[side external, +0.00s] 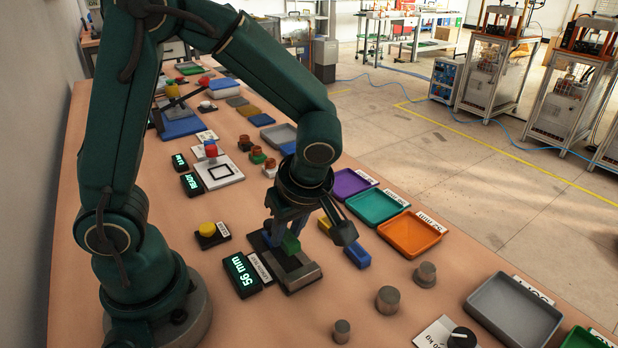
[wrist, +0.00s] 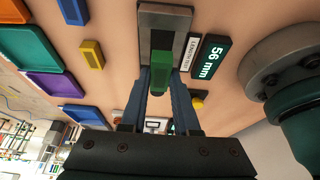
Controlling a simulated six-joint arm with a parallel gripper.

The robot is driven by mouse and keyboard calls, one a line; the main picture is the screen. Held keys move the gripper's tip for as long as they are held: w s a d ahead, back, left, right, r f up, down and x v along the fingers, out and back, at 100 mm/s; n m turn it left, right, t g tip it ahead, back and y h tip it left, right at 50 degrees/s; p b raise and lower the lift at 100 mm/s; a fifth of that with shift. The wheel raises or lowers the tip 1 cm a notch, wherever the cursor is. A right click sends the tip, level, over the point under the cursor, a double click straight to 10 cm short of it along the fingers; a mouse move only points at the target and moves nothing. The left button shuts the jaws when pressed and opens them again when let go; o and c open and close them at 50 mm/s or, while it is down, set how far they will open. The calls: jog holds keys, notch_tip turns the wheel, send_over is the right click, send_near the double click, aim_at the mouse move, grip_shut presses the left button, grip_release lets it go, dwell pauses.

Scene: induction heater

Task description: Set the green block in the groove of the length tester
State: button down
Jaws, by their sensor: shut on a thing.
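The green block (side external: 291,243) is between the fingers of my gripper (side external: 287,232), which is shut on it. In the wrist view the green block (wrist: 160,80) shows between the two blue fingers of my gripper (wrist: 160,88). The length tester (side external: 298,277) is a dark base with a grey metal end piece. The block is at the tester's groove; I cannot tell whether it rests on the bottom. The tester also shows in the wrist view (wrist: 165,20). Its display (side external: 243,273) reads 56 mm. The fingers hide part of the groove.
A blue block (side external: 357,255) and a yellow block (side external: 324,225) lie right of the tester. Purple (side external: 350,183), teal (side external: 377,207) and orange (side external: 411,235) trays stand beyond them. A yellow button (side external: 208,229) is to the left. Metal cylinders (side external: 388,299) stand at the front right.

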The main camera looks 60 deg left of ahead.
jog(key=shift+f, duration=2.05)
jog(key=shift+f, duration=0.15)
jog(key=c, duration=0.7)
grip_release()
jog(key=shift+o, duration=0.2)
jog(key=v, duration=1.2)
jog(key=m+t+h, duration=0.4)
jog(key=m+t, duration=0.1)
jog(key=m, duration=1.1)
send_near(291, 241)
notch_tip(291, 241, up, 3)
jog(key=s+d, duration=0.1)
jog(key=shift+s+d+f+m+t+h, duration=0.1)
jog(key=shift+m+t+h, duration=0.05)
jog(key=shift+m, duration=0.35)
jog(key=shift+s+d+f+m+t+h, duration=0.1)
jog(key=shift+s+m+t+h, duration=0.05)
jog(key=shift+m, duration=0.35)
jog(key=shift+a, duration=0.1)
